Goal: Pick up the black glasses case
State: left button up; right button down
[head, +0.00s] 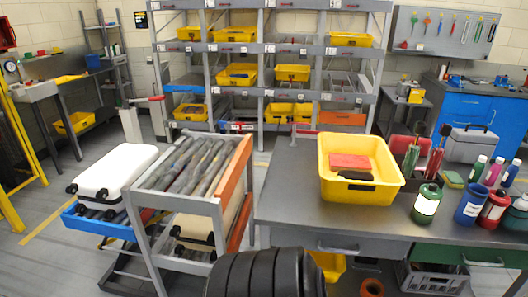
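A black object that looks like the glasses case (355,175) lies in the yellow bin (388,194), against its near inner wall. The near rim partly hides it. A flat red object (349,161) lies just behind it in the same bin. The bin stands on the left part of the grey workbench (290,205). Neither of my grippers shows in the head view. A ribbed black part at the bottom centre seems to be mine.
Several bottles and cans, among them a green can (426,204), stand right of the bin. A roller conveyor (185,165) and a white suitcase (115,178) are at left. The bench left of the bin is bare. A shelf rack (265,48) stands behind.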

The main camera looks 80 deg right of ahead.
aim_at(351, 175)
jog(key=z, duration=2.15)
